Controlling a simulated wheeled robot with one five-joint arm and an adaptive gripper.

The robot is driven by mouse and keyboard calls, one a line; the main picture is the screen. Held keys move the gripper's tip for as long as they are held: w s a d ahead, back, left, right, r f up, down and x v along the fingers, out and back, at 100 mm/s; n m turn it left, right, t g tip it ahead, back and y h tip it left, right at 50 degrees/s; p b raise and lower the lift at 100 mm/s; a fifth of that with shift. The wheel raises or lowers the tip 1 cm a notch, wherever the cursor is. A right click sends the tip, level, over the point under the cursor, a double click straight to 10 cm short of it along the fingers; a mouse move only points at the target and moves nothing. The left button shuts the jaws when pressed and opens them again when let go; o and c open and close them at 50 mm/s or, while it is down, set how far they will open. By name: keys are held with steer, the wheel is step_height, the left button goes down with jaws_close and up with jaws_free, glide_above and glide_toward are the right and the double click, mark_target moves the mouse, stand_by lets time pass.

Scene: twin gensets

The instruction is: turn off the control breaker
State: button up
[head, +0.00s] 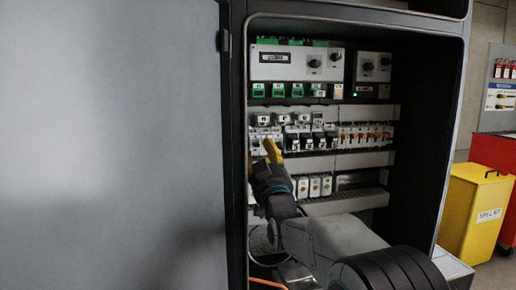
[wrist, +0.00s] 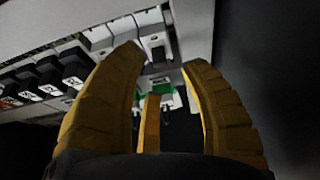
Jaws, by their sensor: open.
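A row of breakers (head: 298,138) with dark toggles runs across the middle of the open cabinet in the head view. Their labels are too small to read, so I cannot tell by name which is the control breaker. My gripper (head: 271,152) is at the left end of this row, its yellow fingers pointing up at it and partly hiding it. In the wrist view my gripper (wrist: 167,58) is open and empty. A white breaker (wrist: 154,42) with a dark toggle shows between and just beyond its fingertips. I cannot tell whether a fingertip touches it.
More breakers with black toggles (wrist: 73,65) stand close beside it. Orange-toggled units (head: 365,135) continue the row to the right. Green relays (head: 297,90) and a panel with knobs (head: 290,64) are above. A grey cabinet door (head: 110,150) fills the left. A yellow bin (head: 475,210) stands outside right.

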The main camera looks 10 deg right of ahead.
mark_target(255, 143)
steer(key=shift+x, duration=1.25)
steer(key=shift+o, duration=0.3)
jaws_close()
